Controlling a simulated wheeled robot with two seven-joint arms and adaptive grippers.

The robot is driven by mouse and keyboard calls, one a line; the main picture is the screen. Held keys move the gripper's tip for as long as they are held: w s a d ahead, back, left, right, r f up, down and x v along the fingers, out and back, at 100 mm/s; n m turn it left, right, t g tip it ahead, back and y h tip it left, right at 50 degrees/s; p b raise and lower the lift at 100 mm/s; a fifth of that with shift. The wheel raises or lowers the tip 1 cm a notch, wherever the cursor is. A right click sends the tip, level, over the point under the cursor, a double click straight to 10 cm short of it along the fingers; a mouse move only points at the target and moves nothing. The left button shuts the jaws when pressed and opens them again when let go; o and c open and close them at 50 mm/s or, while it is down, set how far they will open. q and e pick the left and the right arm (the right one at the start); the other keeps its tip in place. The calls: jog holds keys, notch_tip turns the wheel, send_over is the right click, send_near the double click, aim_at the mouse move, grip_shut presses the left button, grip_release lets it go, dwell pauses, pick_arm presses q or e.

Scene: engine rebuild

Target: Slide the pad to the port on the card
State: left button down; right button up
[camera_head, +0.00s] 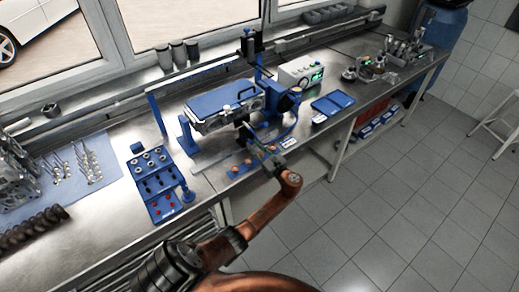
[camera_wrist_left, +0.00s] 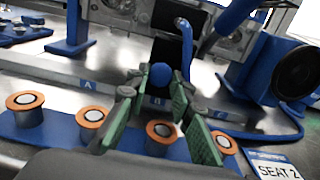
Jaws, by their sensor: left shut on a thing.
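The pad appears to be the black block (camera_wrist_left: 178,28) with a blue hose and a round blue knob (camera_wrist_left: 160,75), at the mark B on the grey rail (camera_wrist_left: 45,68). My left gripper (camera_wrist_left: 150,98) has its green fingers on either side of the knob, shut on it; the exact contact is partly hidden. In the head view my left gripper (camera_head: 262,150) is at the front of the engine head (camera_head: 225,105) on the blue stand. My right gripper is out of view.
A blue strip (camera_wrist_left: 60,132) with several orange-ringed discs lies in front of the rail, under my fingers. A round black part (camera_wrist_left: 295,75) on a blue bracket stands right. A blue parts tray (camera_head: 140,185) is left; a test box (camera_head: 300,70) stands behind.

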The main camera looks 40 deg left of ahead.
pick_arm(q)
jog(key=shift+a, duration=0.1)
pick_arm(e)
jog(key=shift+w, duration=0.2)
pick_arm(q)
jog(key=c, duration=1.7)
grip_release()
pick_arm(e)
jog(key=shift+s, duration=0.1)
pick_arm(q)
jog(key=v, duration=1.2)
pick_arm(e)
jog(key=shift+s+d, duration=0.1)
